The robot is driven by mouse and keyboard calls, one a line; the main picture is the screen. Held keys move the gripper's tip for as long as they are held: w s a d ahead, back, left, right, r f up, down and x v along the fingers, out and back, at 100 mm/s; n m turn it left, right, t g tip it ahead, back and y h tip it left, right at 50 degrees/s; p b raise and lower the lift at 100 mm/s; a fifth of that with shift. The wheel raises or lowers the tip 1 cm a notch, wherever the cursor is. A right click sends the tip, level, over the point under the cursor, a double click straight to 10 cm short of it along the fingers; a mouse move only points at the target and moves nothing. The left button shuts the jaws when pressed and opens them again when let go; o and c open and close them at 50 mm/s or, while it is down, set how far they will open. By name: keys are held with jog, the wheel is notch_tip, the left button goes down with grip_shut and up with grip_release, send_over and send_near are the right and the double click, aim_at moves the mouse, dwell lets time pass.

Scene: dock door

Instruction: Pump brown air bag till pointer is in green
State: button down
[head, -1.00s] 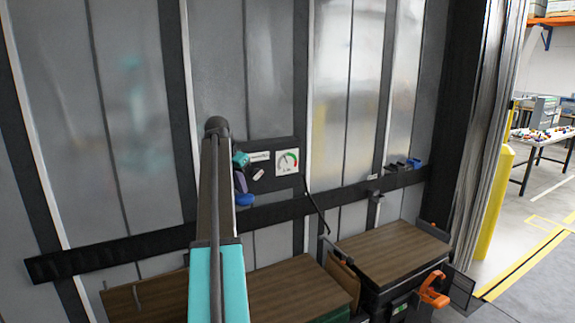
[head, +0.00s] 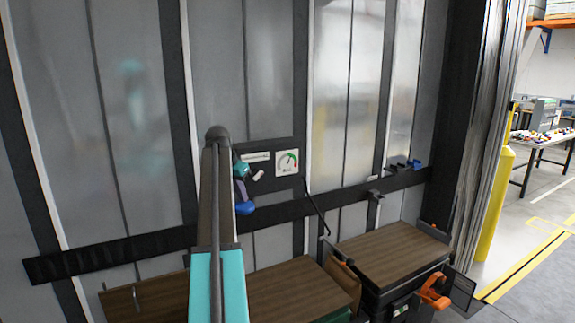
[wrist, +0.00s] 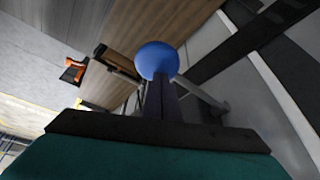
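The round gauge (head: 287,162) is on a dark panel on the wall, with a green and a red part on its dial; the pointer is too small to read surely. A brown slab-like thing, perhaps the air bag (head: 342,279), stands between two wood-topped loads; it also shows in the wrist view (wrist: 118,62). My gripper (head: 244,207) is left of and below the gauge, in front of the wall. A rounded blue piece (wrist: 157,60) is at its end, beyond dark purple parts. Whether this is a fingertip or a held thing, I cannot tell.
A dark rail (head: 150,240) crosses the wall. A thin dark rod (head: 317,212) slants down from it towards the brown slab. The right wood-topped load (head: 392,252) has an orange handle (head: 433,291) at its front.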

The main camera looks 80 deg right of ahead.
jog(key=shift+r, duration=0.1)
notch_tip(320, 180, up, 6)
jog(key=p, duration=0.2)
jog(key=shift+p, duration=0.4)
dwell(0.3)
dwell(0.6)
